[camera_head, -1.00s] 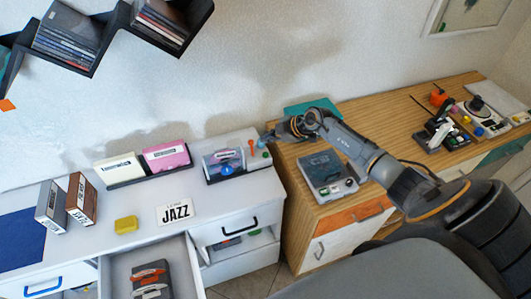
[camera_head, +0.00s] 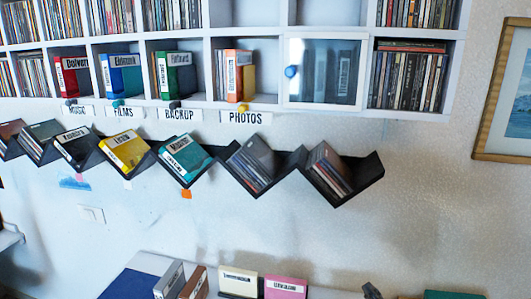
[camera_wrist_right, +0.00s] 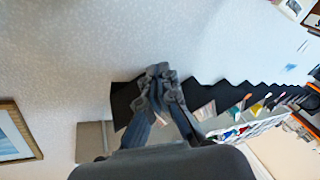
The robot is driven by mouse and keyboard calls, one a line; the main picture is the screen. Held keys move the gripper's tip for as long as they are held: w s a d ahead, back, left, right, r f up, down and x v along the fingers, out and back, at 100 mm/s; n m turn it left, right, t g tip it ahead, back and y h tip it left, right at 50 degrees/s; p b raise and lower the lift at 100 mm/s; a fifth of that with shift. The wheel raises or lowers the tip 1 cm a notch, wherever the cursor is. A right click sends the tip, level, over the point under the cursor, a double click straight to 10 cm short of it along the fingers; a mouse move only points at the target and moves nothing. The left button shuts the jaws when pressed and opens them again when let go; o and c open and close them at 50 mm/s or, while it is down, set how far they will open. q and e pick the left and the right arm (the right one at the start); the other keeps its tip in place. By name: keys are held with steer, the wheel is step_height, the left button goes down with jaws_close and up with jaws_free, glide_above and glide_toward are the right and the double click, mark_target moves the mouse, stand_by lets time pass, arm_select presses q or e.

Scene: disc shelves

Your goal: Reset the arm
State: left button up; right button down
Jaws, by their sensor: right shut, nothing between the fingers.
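My right gripper (camera_wrist_right: 160,78) shows in the right wrist view with its fingers together and nothing between them. The white wall is behind it, and the dark zigzag shelf appears beside and beyond it. In the head view only a small dark part of the right gripper (camera_head: 372,291) shows at the bottom edge, right of the pink box. The rest of the right arm is out of that view. My left gripper is not in view.
A white cubby shelf (camera_head: 388,118) with discs and labelled boxes spans the top. The black zigzag shelf (camera_head: 372,178) hangs below it. A cream box (camera_head: 238,283) and a pink box (camera_head: 285,288) stand at the bottom. A picture frame (camera_head: 490,115) hangs right.

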steer(key=s+d+f+m+g+h, duration=0.1)
steer(key=s+f+m+g+h, duration=0.3)
steer(key=s, duration=0.4)
steer(key=s+d+f+m+g+h, duration=0.2)
steer(key=s+f+m+g+h, duration=0.1)
steer(key=s+m, duration=0.3)
steer(key=s+a+f+n+g+y, duration=0.2)
steer(key=s+a+g, duration=0.25)
steer(key=s, duration=0.45)
steer(key=s+a+f+n+g+y, duration=0.1)
steer(key=s+a+f+g+y, duration=0.15)
steer(key=s+a, duration=0.45)
steer(key=s+d+f+g+b, duration=0.1)
steer(key=s+f+b, duration=0.25)
steer(key=f, duration=1.45)
steer(key=s+d+f+g+b, duration=0.15)
steer(key=f+b, duration=0.25)
steer(key=f, duration=1.4)
steer(key=s+d+f+b, duration=0.2)
steer(key=s+f+b, duration=0.3)
steer(key=s+f, duration=1)
step_height(320, 180, down, 4)
steer(key=shift+s+d+r+n, duration=0.15)
steer(key=shift+s+d+n, duration=0.15)
steer(key=shift+s, duration=0.1)
